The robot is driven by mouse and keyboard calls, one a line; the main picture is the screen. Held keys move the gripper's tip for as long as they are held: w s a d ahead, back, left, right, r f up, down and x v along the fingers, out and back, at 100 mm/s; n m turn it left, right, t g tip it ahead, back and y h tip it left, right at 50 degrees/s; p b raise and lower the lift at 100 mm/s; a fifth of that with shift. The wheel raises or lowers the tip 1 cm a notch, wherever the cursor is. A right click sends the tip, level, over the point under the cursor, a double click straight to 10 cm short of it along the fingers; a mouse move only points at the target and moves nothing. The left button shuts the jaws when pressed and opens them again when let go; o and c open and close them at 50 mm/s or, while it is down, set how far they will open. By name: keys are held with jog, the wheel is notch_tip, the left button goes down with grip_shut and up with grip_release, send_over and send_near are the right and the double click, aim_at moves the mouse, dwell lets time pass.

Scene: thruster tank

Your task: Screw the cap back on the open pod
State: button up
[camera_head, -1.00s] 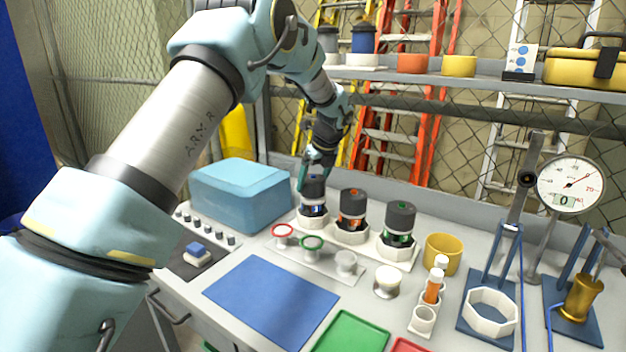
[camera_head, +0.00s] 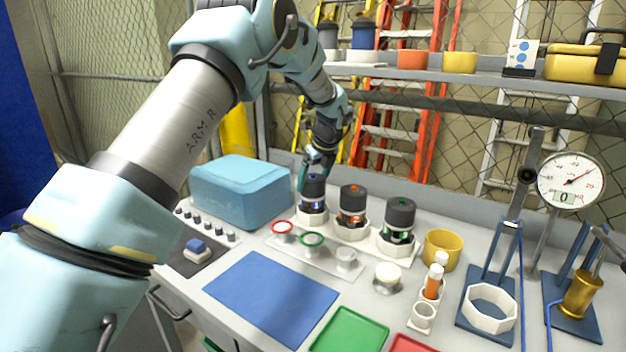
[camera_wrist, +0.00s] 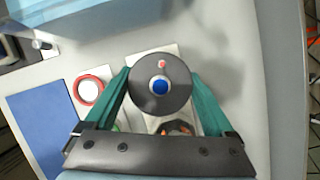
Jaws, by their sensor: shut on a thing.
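My gripper (camera_wrist: 160,95) is shut on the dark round cap (camera_wrist: 175,72) of the left pod; the cap has a blue centre and a small red mark. In the head view that cap (camera_head: 314,182) sits on top of the left pod (camera_head: 312,208), which stands upright in a white holder. Whether the cap is fully seated cannot be told. The middle pod (camera_head: 352,204), with an orange mark, and the right pod (camera_head: 398,222), with a green mark, stand beside it with dark caps on top.
A blue box (camera_head: 240,190) stands left of the pods. In front are a plate with red (camera_head: 283,227) and green (camera_head: 312,240) rings, a blue mat (camera_head: 270,296) and a green tray (camera_head: 350,332). A yellow cup (camera_head: 442,250) stands to the right.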

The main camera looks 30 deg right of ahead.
jog(key=o, duration=1.1)
jog(key=shift+c, duration=0.2)
jog(key=b+v, duration=0.2)
jog(key=v, duration=0.8)
jog(key=shift+s+r+b, duration=0.2)
jog(key=shift+r+b, duration=0.15)
jog(key=shift+b, duration=0.05)
